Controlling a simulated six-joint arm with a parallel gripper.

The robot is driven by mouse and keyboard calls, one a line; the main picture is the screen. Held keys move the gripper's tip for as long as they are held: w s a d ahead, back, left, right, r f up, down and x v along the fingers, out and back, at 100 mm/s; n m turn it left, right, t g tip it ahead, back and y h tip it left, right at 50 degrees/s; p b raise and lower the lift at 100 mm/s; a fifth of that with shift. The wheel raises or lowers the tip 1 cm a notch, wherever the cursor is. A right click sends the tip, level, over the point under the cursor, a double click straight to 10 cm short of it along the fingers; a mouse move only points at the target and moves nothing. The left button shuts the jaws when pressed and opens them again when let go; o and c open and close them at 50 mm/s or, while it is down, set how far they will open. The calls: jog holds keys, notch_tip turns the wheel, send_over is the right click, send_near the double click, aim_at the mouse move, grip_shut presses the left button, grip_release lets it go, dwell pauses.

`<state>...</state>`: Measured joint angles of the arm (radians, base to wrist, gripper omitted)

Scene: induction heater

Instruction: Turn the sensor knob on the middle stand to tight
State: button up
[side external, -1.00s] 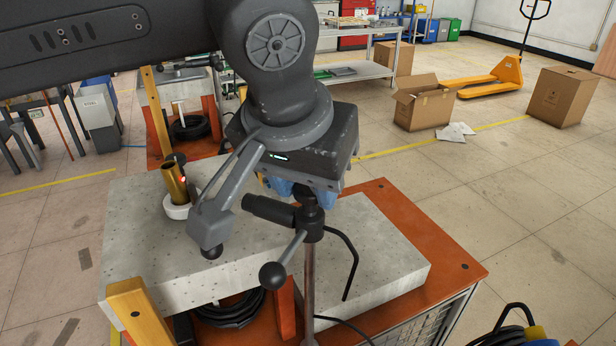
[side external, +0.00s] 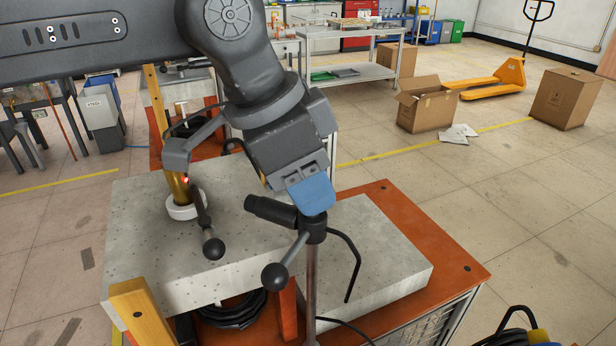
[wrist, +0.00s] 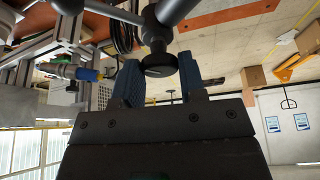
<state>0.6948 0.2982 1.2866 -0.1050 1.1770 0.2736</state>
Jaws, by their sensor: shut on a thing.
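The middle stand (side external: 310,268) is an upright metal pole with a black clamp head. A black cylindrical sensor (side external: 268,209) points left from the head, and a ball-ended handle (side external: 276,275) sticks out toward the lower left. My gripper (side external: 311,203) is tilted over the head, its blue fingertips down around the top. In the wrist view, my gripper (wrist: 160,82) has its two blue fingers on either side of the round black sensor knob (wrist: 160,64), and is shut on it. The side view hides the knob behind the fingers. The knob's tightness cannot be told.
A brass tube (side external: 176,188) stands in a white ring (side external: 186,207) on the grey perforated slab (side external: 150,245), left of the stand. Another ball-ended handle (side external: 213,248) lies near it. A bent black rod (side external: 356,262) stands close on the right. The orange bench top (side external: 440,262) is clear there.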

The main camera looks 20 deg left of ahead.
jog(key=m+g, duration=0.1)
jog(key=m, duration=0.2)
jog(key=shift+w+m+h, duration=0.1)
jog(key=shift+m+h, duration=0.2)
jog(key=shift+h, duration=0.1)
jog(key=shift+m+g, duration=0.8)
jog(key=shift+m, duration=1)
jog(key=o, duration=0.9)
jog(key=shift+v, duration=6.95)
